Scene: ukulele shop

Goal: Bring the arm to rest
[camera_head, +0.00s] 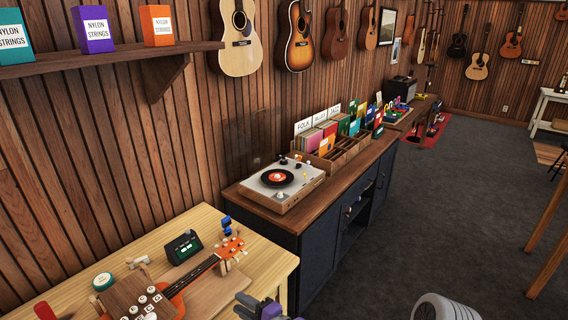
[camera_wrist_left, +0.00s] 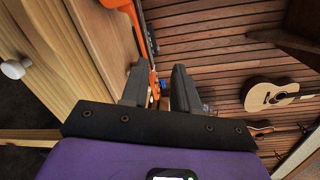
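I see nothing held in the gap. An orange ukulele (camera_wrist_left: 134,12) and a small blue thing lie beyond the fingers there. My right gripper is in neither view.
The workbench (camera_head: 258,262) holds the ukulele (camera_head: 198,270), a dark tuner (camera_head: 183,247) and a round tin (camera_head: 103,281). A dark cabinet behind carries a turntable (camera_head: 281,182) and record bins. Guitars hang on the wall. Grey carpet (camera_head: 440,215) lies open at right.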

